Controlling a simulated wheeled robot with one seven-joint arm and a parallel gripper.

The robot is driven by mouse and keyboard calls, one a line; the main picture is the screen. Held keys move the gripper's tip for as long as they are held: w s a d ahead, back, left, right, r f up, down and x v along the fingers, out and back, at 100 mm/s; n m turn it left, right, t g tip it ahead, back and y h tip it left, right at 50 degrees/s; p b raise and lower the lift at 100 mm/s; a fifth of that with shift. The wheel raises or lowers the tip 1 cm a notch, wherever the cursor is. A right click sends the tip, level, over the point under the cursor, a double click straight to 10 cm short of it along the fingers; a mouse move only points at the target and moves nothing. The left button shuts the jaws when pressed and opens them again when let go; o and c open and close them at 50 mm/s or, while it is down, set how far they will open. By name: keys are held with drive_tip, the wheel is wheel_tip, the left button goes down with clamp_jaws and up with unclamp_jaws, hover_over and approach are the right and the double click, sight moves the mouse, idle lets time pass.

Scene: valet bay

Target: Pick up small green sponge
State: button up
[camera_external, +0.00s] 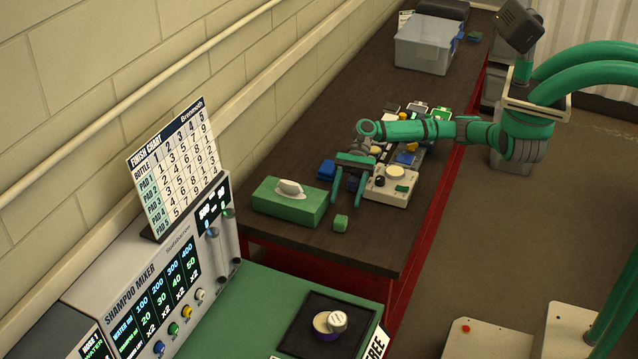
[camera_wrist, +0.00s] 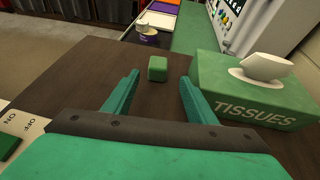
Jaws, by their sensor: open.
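The small green sponge (camera_external: 341,223) is a little green block on the dark brown table, near its front end and just right of the tissue box. In the wrist view the sponge (camera_wrist: 158,68) lies ahead of my fingertips, roughly centred between them. My gripper (camera_external: 347,199) is open, with its two green fingers apart and nothing between them. The wrist view also shows my gripper (camera_wrist: 158,84) with both fingers pointing toward the sponge, apart from it. The sponge is fully visible in both views.
A green tissue box (camera_external: 289,202) stands left of the sponge, close to my gripper. A cream device (camera_external: 391,193) sits to the right of my gripper. A clear bin (camera_external: 424,55) stands at the far end. A black tray (camera_external: 300,318) lies on the green counter. Bare table surrounds the sponge.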

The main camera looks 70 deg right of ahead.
sight(341, 215)
drive_tip(key=x, duration=0.3)
drive_tip(key=shift+a+f, duration=0.1)
drive_tip(key=shift+a, duration=0.1)
drive_tip(key=x, duration=0.4)
drive_tip(key=shift+s+a+r, duration=0.15)
drive_tip(key=shift+s+r, duration=0.1)
drive_tip(key=shift+r, duration=0.1)
drive_tip(key=shift+a+f, duration=0.25)
drive_tip(key=shift+a, duration=0.25)
drive_tip(key=c, duration=1.1)
